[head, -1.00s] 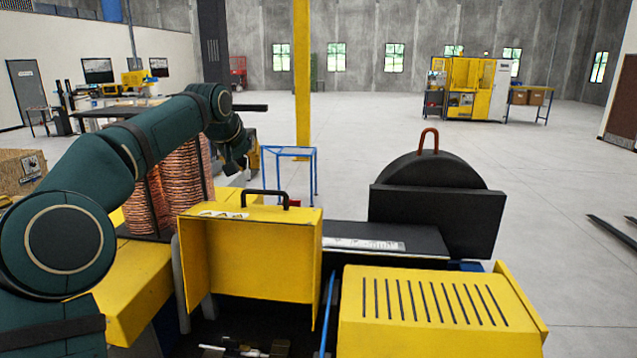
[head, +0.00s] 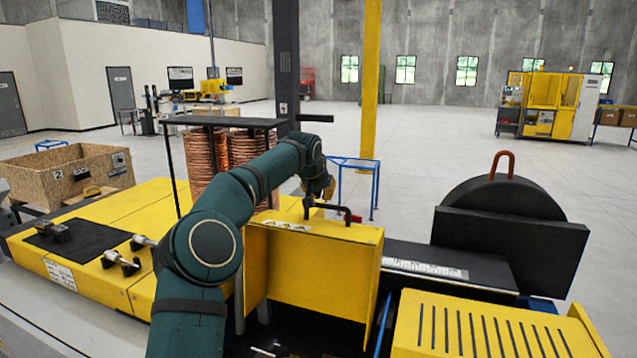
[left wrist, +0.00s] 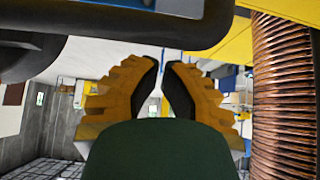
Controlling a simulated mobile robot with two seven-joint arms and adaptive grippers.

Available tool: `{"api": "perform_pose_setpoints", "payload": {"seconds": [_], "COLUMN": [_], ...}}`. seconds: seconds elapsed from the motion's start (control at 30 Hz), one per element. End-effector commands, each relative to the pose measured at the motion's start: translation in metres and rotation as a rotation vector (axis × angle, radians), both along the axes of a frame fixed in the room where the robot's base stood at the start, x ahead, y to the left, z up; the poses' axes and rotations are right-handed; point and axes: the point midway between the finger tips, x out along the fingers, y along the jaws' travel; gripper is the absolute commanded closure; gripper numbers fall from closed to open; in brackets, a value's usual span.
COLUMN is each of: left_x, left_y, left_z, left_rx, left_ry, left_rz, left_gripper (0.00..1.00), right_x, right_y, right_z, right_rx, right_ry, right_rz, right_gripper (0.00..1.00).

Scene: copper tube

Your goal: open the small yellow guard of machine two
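The small yellow guard (head: 315,272) stands at the front middle of the head view, a boxy cover with a black bar handle (head: 335,209) on its top. A front panel and a left side panel show, with a dark space below. My left gripper (head: 320,190) is just behind the handle's left end; whether it touches is unclear. In the left wrist view my left gripper (left wrist: 161,62) has its fingertips close together, with only a thin gap and nothing seen between them. A dark bar (left wrist: 120,28) crosses above the tips. My right gripper is not in view.
Copper coils (head: 207,155) stand behind my left arm. A yellow slotted cover (head: 490,325) is at the right front, and a black disc with a red handle (head: 510,200) is behind it. A wooden crate (head: 70,172) is at the left.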

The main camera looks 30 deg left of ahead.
Motion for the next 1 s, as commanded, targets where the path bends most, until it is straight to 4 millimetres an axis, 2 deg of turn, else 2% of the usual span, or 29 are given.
{"api": "perform_pose_setpoints", "payload": {"seconds": [0.43,1.0], "left_x": [-0.034,-0.039], "left_y": [-0.007,-0.009], "left_z": [0.003,0.002], "left_rx": [0.002,0.003], "left_ry": [-0.003,-0.006], "left_rz": [0.001,0.001], "left_gripper": [1.00,1.00], "right_x": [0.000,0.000], "right_y": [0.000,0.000], "right_z": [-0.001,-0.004], "right_rx": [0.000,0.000], "right_ry": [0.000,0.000], "right_rz": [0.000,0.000], "right_gripper": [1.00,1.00]}}
